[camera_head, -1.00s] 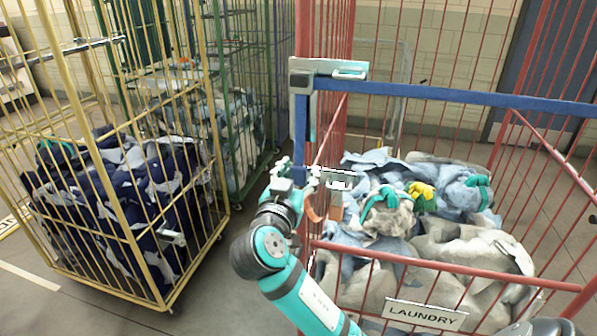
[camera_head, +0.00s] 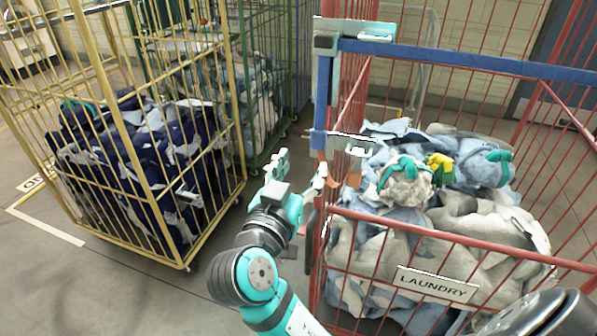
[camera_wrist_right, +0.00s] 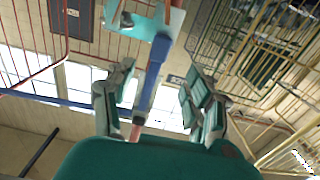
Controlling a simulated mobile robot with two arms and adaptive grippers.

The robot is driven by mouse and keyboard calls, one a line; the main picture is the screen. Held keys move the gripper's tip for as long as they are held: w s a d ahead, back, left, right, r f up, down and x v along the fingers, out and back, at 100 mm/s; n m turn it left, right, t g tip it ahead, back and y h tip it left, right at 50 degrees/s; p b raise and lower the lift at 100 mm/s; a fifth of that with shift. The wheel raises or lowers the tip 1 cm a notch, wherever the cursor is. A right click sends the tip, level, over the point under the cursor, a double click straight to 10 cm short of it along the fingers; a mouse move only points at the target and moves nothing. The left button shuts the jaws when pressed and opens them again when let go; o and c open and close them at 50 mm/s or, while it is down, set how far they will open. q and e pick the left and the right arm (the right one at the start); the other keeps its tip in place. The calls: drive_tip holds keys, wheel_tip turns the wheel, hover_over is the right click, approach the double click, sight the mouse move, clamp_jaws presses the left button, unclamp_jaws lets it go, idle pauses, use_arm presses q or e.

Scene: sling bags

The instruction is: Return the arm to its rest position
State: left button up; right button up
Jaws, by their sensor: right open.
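My right gripper (camera_head: 300,172) is open and empty in the head view, its fingers pointing up and away. It is just left of the red laundry cage's (camera_head: 440,225) near-left corner, apart from the blue post there. The right wrist view shows the two spread fingers (camera_wrist_right: 158,80) with the blue post (camera_wrist_right: 151,82) seen between them, beyond the fingertips. The teal and grey right arm (camera_head: 255,275) comes up from the bottom of the head view. My left gripper is not in view.
The red cage holds grey and blue cloth and has a LAUNDRY sign (camera_head: 432,284). A blue bar (camera_head: 470,62) crosses it. A yellow cage (camera_head: 150,215) with dark blue cloth stands at left, a green cage (camera_head: 255,100) behind. Floor (camera_head: 120,285) between the cages is free.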

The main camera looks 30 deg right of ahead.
drive_tip(key=shift+s+a, duration=0.35)
drive_tip(key=shift+a, duration=0.05)
drive_tip(key=shift+w, duration=0.1)
